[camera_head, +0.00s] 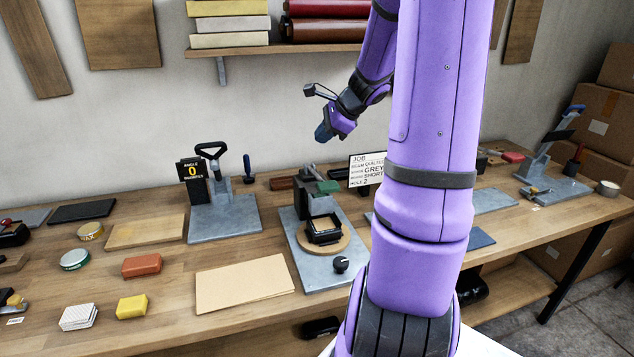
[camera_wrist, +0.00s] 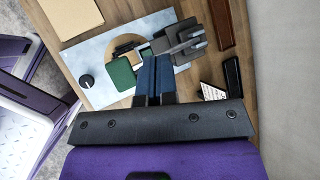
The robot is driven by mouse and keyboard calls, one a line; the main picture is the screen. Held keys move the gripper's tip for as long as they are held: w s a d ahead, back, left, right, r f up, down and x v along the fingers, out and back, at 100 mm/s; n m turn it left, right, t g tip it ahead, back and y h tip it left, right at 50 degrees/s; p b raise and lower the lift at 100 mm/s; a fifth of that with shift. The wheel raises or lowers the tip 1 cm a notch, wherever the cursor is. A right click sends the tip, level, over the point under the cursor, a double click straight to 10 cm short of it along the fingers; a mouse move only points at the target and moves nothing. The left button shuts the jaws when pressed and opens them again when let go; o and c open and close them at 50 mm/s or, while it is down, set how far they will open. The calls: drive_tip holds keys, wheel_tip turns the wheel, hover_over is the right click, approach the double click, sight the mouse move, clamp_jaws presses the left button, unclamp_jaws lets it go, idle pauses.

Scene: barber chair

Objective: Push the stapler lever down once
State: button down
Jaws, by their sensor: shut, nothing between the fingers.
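Three lever devices stand on the bench, and I cannot tell for certain which is the stapler. The left one has a raised black loop handle (camera_head: 210,150) on a grey base (camera_head: 225,218), with a black sign (camera_head: 193,172) showing 0. The middle press (camera_head: 318,203) has a green-ended arm and a round wooden disc. The right one (camera_head: 550,155) has a raised blue-tipped lever. My gripper (camera_head: 323,132) is shut and empty, in the air behind and above the middle press. In the wrist view its blue fingers (camera_wrist: 154,72) overlap the press's grey base (camera_wrist: 100,75).
A tan sheet (camera_head: 243,284), an orange block (camera_head: 142,265) and a yellow block (camera_head: 132,306) lie left of the middle press. A job card (camera_head: 366,168) stands behind it, partly covered by my arm. A shelf (camera_head: 270,48) hangs above on the wall.

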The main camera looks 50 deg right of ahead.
drive_tip(key=shift+f, duration=0.1)
approach(318, 177)
drive_tip(key=shift+w+a+f, duration=0.25)
drive_tip(key=shift+a+f, duration=0.05)
drive_tip(key=shift+a, duration=0.45)
drive_tip(key=shift+w+a+f, duration=0.2)
drive_tip(key=shift+a+f, duration=0.05)
drive_tip(key=shift+a, duration=0.45)
drive_tip(key=shift+w+a+f, duration=0.25)
drive_tip(key=shift+a+f, duration=0.05)
drive_tip(key=shift+a, duration=0.45)
drive_tip(key=shift+f, duration=0.15)
idle(0.6)
drive_tip(key=shift+s+f, duration=0.1)
drive_tip(key=shift+f, duration=0.15)
drive_tip(key=shift+s+a+f, duration=0.1)
drive_tip(key=shift+f, duration=0.65)
drive_tip(key=shift+s+a+f, duration=0.1)
drive_tip(key=shift+f, duration=0.65)
idle(2.4)
